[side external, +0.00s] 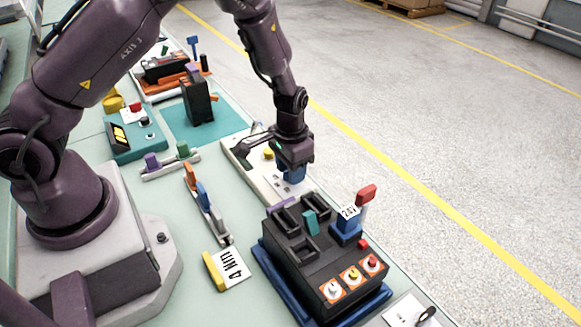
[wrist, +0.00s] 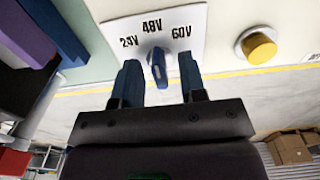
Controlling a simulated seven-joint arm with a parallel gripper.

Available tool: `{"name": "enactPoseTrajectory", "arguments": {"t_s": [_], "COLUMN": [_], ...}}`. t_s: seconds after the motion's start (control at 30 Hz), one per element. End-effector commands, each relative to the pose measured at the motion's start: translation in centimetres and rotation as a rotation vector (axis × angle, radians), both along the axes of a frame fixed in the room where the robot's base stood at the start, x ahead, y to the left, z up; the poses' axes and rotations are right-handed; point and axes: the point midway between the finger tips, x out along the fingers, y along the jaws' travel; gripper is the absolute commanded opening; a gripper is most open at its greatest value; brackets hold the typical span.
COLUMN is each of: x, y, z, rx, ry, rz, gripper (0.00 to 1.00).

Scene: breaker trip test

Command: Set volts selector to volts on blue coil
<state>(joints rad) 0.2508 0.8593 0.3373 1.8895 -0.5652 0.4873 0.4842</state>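The volts selector is a small blue knob (wrist: 158,72) on a white plate (wrist: 112,22) marked 24V, 48V and 60V. The knob stands nearly upright in the wrist view, below the 48V mark. My gripper (wrist: 160,78) has its blue fingers on either side of the knob, with visible gaps. In the side view my gripper (side external: 291,175) is low over the pale panel (side external: 250,170) and hides the knob. The blue coil (side external: 346,232) stands on the black breaker unit (side external: 300,254); its white label (side external: 348,213) carries volts text that I cannot read surely.
A red-topped lever (side external: 366,194) rises beside the coil. A yellow button (wrist: 256,46) sits on the panel, right of the selector in the wrist view. A yellow-edged card (side external: 226,268) and a jointed bar (side external: 207,203) lie left of the breaker unit.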

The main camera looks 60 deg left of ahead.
Motion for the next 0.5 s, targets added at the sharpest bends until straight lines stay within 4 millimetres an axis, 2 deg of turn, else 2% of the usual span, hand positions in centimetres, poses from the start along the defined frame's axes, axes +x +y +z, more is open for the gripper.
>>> {"name": "enactPoseTrajectory", "arguments": {"t_s": [0.07, 0.23, 0.5], "x": [0.00, -0.01, -0.02], "y": [0.00, 0.00, 0.01], "z": [0.01, 0.03, 0.04], "rx": [0.000, 0.000, 0.000], "ry": [0.000, 0.000, 0.001], "rz": [0.000, 0.000, 0.009], "gripper": [0.38, 0.02, 0.00]}}
